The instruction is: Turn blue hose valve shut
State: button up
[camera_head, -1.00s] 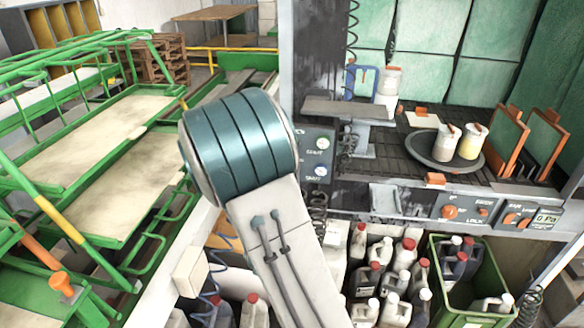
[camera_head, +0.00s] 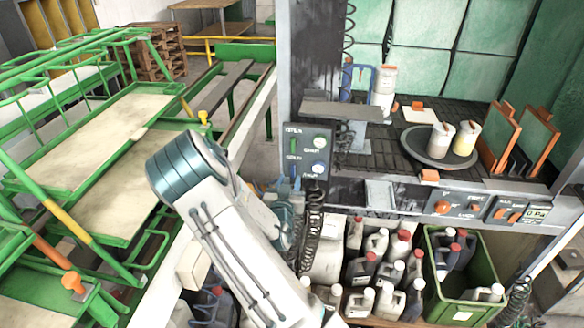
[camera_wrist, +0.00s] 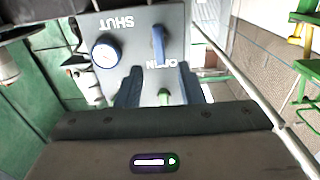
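The grey valve panel (camera_head: 304,155) is on the front of the cabinet post in the head view, with two round gauges, a green handle (camera_head: 293,146) and a blue handle (camera_head: 296,178) below it. The wrist view shows the panel (camera_wrist: 120,50) upside down, with SHUT and OPEN lettering. There the blue hose valve handle (camera_wrist: 158,43) is upright in the picture, beyond my fingertips. My gripper (camera_wrist: 160,77) is open, its fingers apart with the green handle (camera_wrist: 164,96) seen between them. Nothing is held. In the head view my arm hides most of the gripper.
Coiled hoses (camera_head: 312,230) hang below the panel. Several bottles (camera_head: 385,265) and a green crate (camera_head: 465,305) stand under the cabinet. A turntable (camera_head: 440,160) with two jars is on the cabinet's worktop. Green racks (camera_head: 130,110) fill the left.

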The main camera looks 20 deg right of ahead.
aim_at(292, 170)
jog(key=shift+p+x, duration=0.6)
jog(key=shift+x, duration=2.15)
grip_shut()
